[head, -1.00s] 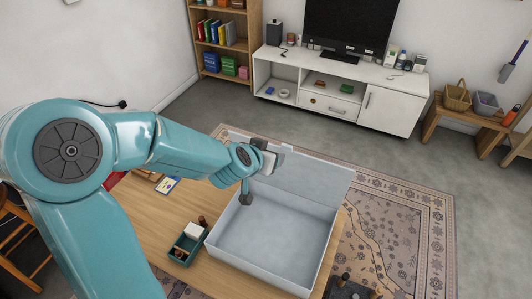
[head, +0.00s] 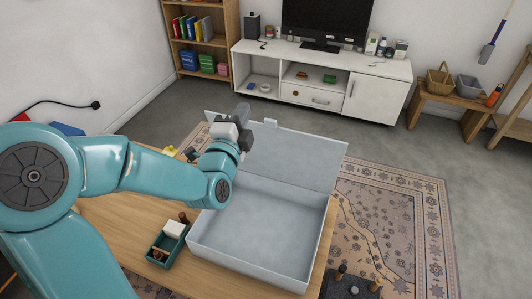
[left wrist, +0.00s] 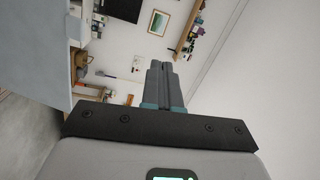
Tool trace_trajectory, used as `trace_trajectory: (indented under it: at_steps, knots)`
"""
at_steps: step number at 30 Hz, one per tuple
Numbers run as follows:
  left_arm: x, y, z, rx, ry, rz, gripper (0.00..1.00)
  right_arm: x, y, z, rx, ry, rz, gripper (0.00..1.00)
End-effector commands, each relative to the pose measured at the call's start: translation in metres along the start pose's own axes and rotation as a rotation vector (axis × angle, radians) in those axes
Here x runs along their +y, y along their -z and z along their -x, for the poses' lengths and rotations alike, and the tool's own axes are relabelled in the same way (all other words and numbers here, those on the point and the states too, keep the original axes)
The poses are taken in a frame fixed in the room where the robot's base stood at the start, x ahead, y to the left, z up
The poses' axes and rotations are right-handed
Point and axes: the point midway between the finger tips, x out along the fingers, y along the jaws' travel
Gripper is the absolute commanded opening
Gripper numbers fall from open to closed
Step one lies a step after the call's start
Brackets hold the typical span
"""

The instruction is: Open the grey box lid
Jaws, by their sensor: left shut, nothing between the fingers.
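The grey box (head: 258,232) stands on the wooden table, empty inside as far as I see. Its lid (head: 295,158) is raised and leans back from the far side of the box, well open. My left gripper (head: 242,118) is at the lid's upper left part in the head view, overlapping its edge; I cannot tell whether it touches. In the left wrist view its fingers (left wrist: 160,75) are closed together with nothing between them. A pale blue-grey panel at the left of that view may be the lid. My right gripper is not in view.
A small green tray (head: 168,246) with a white item stands on the table left of the box. Dark objects (head: 350,287) are at the bottom right. A patterned rug (head: 400,225) lies on the floor. A white TV cabinet (head: 375,95) and bookshelf (head: 205,50) stand behind.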

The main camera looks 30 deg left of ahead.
Motion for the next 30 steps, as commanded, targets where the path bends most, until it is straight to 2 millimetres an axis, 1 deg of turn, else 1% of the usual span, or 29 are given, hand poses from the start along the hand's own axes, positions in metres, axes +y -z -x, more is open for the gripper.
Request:
trace_trajectory:
  at_steps: [1, 2, 3, 5, 6, 8, 9, 12, 16, 20, 22, 26, 30]
  knots:
    - [0.039, -0.003, 0.008, 0.022, 0.037, -0.046, 0.00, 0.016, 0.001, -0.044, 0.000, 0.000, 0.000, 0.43]
    - [0.048, -0.003, 0.011, 0.037, 0.062, -0.073, 0.00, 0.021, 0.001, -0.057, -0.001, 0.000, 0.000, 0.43]
    - [0.061, -0.002, 0.015, 0.055, 0.091, -0.102, 0.00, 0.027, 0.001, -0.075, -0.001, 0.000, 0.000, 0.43]
    - [0.081, -0.002, 0.022, 0.078, 0.126, -0.132, 0.00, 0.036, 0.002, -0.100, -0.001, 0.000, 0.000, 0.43]
    - [0.096, -0.002, 0.026, 0.092, 0.140, -0.140, 0.00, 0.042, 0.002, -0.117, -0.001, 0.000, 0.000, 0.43]
    - [0.117, -0.003, 0.031, 0.108, 0.153, -0.146, 0.00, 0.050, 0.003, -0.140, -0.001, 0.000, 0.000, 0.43]
    - [0.131, -0.004, 0.034, 0.114, 0.152, -0.148, 0.00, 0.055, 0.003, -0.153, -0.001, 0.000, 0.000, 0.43]
    - [0.158, -0.010, 0.037, 0.113, 0.152, -0.148, 0.00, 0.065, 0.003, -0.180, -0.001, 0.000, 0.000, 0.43]
    - [0.175, -0.014, 0.039, 0.109, 0.153, -0.148, 0.00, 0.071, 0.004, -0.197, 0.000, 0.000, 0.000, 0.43]
    - [0.178, -0.015, 0.037, 0.108, 0.152, -0.147, 0.00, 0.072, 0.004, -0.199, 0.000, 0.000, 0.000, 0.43]
    - [0.175, -0.013, 0.032, 0.108, 0.152, -0.147, 0.00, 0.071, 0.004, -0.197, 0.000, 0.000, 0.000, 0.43]
    - [0.171, -0.011, 0.012, 0.109, 0.152, -0.146, 0.00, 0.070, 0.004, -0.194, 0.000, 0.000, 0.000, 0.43]
    - [0.167, -0.007, -0.018, 0.108, 0.152, -0.146, 0.00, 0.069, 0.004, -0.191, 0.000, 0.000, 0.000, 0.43]
